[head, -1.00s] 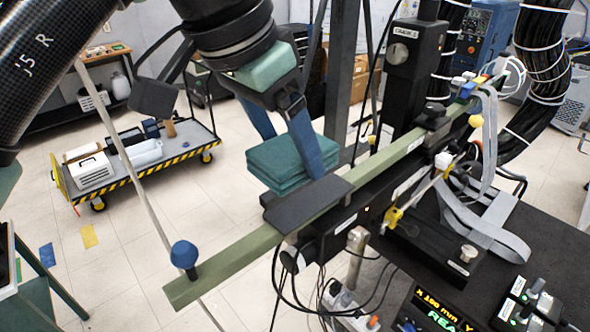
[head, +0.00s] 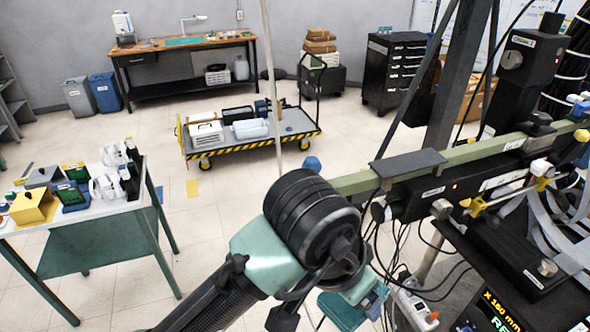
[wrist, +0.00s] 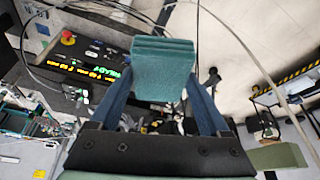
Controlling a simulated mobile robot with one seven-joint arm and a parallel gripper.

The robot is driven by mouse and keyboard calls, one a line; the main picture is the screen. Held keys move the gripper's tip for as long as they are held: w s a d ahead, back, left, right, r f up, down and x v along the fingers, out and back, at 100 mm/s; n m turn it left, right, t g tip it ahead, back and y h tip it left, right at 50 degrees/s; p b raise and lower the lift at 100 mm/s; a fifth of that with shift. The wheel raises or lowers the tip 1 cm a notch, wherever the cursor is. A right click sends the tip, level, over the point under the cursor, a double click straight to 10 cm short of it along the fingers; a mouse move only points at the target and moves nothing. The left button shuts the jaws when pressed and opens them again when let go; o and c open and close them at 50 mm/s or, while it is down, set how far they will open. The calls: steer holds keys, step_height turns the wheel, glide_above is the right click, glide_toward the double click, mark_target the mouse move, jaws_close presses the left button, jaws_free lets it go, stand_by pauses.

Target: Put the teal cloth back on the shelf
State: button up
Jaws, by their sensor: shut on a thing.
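The teal cloth (wrist: 162,68) is a folded, layered block between the two blue fingers of my gripper (wrist: 160,82) in the wrist view. The gripper is shut on it. In the head view, part of the teal cloth (head: 342,312) shows at the bottom edge, below my wrist; the rest is cut off or hidden by my arm. A grey shelf unit (head: 10,108) stands at the far left edge of the head view, partly out of frame. I cannot tell if it is the task's shelf.
A green bar (head: 357,183) and black rig stand close on the right, with loose cables below. A white-topped table (head: 85,206) with several items stands at left. A striped trolley (head: 300,138) and wooden bench (head: 160,47) are behind. Open floor lies between.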

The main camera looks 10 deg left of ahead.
steer(key=s+f+n+t+y, duration=0.1)
steer(key=s+f+n, duration=0.25)
steer(key=f, duration=1.25)
steer(key=s+f+n+y, duration=0.1)
steer(key=s+f+n, duration=0.25)
steer(key=f, duration=1.15)
steer(key=w+d+r, duration=0.2)
steer(key=w+r, duration=0.2)
steer(key=w, duration=0.2)
steer(key=w+d+r, duration=0.3)
steer(key=w+r, duration=0.1)
steer(key=w, duration=0.2)
steer(key=shift+w+d+r+y, duration=0.25)
steer(key=shift+w+y, duration=0.15)
